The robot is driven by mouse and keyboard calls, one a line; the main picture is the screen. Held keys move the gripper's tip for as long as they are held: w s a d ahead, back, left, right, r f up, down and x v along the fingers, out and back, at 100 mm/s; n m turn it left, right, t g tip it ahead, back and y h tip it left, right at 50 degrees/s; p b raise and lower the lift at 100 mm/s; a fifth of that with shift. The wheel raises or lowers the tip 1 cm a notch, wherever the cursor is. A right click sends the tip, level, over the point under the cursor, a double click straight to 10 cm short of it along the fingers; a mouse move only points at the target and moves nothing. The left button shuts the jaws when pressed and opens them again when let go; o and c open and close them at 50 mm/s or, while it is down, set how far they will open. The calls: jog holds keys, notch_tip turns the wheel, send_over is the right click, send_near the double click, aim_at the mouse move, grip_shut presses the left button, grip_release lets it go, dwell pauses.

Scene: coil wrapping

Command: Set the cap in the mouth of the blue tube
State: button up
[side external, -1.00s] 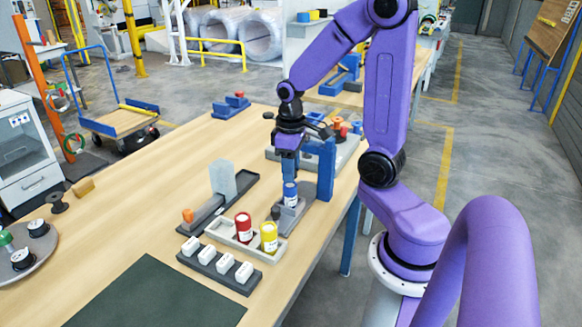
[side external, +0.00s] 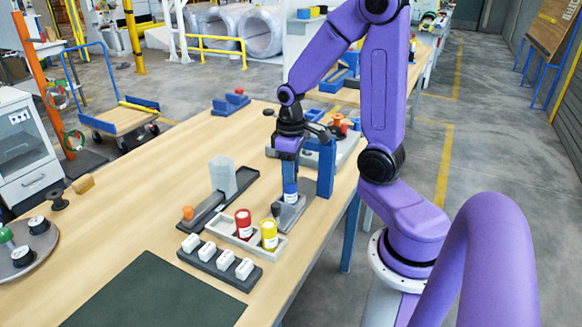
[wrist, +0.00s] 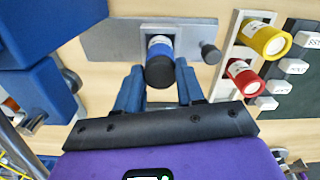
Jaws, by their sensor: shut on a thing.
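The blue tube (side external: 290,196) stands upright on a grey holder (side external: 288,215) beside a blue upright block. It also shows in the wrist view (wrist: 160,46), with its white label. My gripper (side external: 289,177) is right above and around the tube's top, fingers pointing down. In the wrist view, its two blue fingers (wrist: 159,72) stand on either side of a dark round disc, which I take to be the cap (wrist: 160,73), at the tube's mouth. The fingers hide the tube's rim in the side view. I cannot tell how deep the cap sits.
A red tube (side external: 243,222) and a yellow tube (side external: 269,236) stand in a pale tray just in front. A dark knob (wrist: 210,53) rises from the grey holder. The blue upright block (side external: 326,170) stands close on the right.

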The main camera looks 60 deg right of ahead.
jog(key=o, duration=1.1)
notch_tip(320, 180, up, 17)
jog(key=shift+r, duration=0.15)
jog(key=s+a+f+n, duration=0.5)
jog(key=s+a, duration=0.3)
jog(key=s+a+f+n, duration=0.5)
jog(key=s+a+f, duration=0.1)
jog(key=s+a, duration=0.2)
jog(key=shift+a+f, duration=0.15)
jog(key=shift+f, duration=0.1)
